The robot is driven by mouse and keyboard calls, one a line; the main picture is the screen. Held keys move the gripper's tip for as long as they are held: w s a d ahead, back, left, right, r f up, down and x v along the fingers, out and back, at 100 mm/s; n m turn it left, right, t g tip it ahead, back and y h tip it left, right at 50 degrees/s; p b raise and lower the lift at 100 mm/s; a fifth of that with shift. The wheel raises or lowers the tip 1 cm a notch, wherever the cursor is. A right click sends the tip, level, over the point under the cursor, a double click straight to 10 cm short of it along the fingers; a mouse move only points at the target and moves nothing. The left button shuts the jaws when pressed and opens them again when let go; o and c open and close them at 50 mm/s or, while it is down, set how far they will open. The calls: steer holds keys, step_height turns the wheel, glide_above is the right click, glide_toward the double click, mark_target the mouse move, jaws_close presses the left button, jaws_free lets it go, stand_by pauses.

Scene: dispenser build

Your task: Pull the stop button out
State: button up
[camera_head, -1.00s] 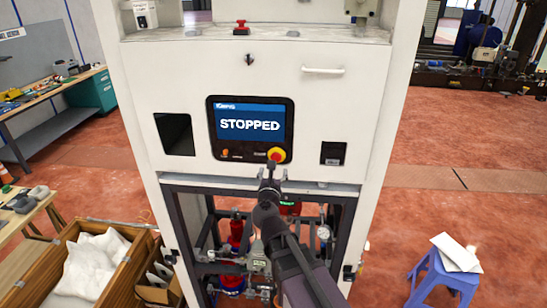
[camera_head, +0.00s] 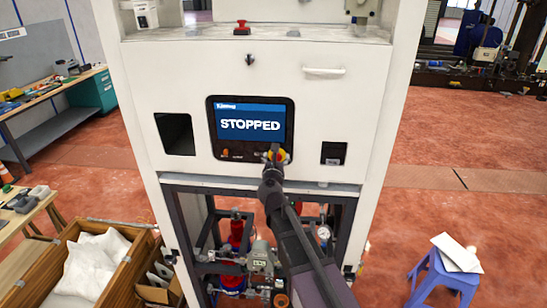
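The stop button (camera_head: 282,156) is a red knob on a yellow surround at the lower right of the black control panel (camera_head: 212,130). The panel's screen (camera_head: 250,123) reads STOPPED. My gripper (camera_head: 274,153) is at the button, in front of its left part, and hides some of it. The fingers are small and dark here, so I cannot tell whether they are open, shut or touching the button. My arm reaches up to it from below.
The white machine cabinet (camera_head: 315,110) has a handle (camera_head: 323,71), a dark opening (camera_head: 175,134) on the left and a red button (camera_head: 242,28) on its ledge. Below is an open bay with pipes and a gauge (camera_head: 323,233). A blue stool (camera_head: 440,275) stands at right.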

jaws_close()
steer(key=shift+s, duration=0.55)
jaws_free()
steer(key=shift+s, duration=0.15)
steer(key=s, duration=1.1)
steer(key=shift+s+a, duration=0.25)
steer(key=shift+s, duration=0.15)
